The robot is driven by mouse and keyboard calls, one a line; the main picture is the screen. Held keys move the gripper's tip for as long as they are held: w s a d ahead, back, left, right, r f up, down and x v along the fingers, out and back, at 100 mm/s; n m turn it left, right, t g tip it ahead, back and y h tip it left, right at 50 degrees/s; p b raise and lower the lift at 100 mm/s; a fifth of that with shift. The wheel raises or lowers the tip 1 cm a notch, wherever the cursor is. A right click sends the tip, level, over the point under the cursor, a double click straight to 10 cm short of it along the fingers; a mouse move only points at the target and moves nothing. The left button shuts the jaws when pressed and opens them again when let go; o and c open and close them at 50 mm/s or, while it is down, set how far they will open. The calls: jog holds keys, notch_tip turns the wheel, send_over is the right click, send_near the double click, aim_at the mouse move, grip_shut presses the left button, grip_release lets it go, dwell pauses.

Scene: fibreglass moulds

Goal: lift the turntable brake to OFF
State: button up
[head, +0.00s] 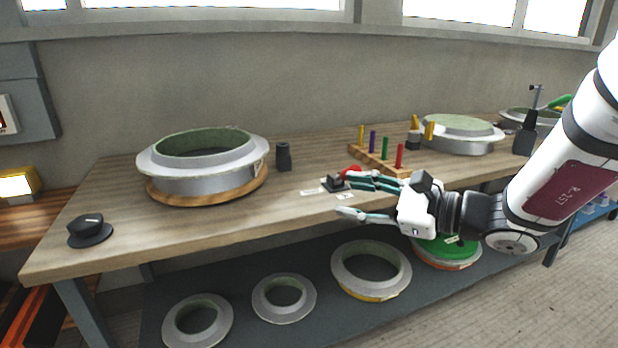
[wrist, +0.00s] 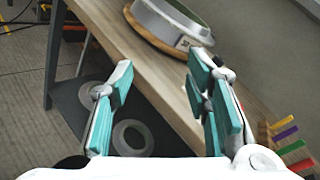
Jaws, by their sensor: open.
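The turntable brake (head: 334,184) is a small dark block with a red-ended lever on the bench top, between pale label strips. Its red end (head: 350,170) shows just behind my upper finger. The label wording is too small to read. My gripper (head: 343,193) is open and empty at the bench's front edge, its upper finger close to the brake and its lower finger nearer the front. I cannot tell whether the upper finger touches the lever. In the wrist view my gripper (wrist: 160,65) is spread wide, and a small dark part beside the right finger may be the brake.
A round mould (head: 205,178) sits on a wooden turntable (head: 205,199) to the left. A dark cylinder (head: 284,157) stands behind the brake. A peg rack (head: 376,160) with coloured pegs stands right of it. Ring moulds (head: 372,288) lie on the lower shelf.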

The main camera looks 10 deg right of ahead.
jog(key=w+d+f+m+t+h, duration=0.45)
jog(key=w+d+m, duration=0.2)
jog(key=d, duration=0.35)
jog(key=shift+t, duration=0.35)
jog(key=b+x, duration=0.1)
jog(key=x, duration=0.3)
jog(key=b+x, duration=0.1)
jog(key=x, duration=0.4)
jog(key=r+b+x, duration=0.1)
jog(key=x, duration=0.3)
jog(key=shift+w+a+b, duration=0.1)
jog(key=shift+w+b, duration=0.15)
jog(key=shift+b, duration=0.05)
grip_shut()
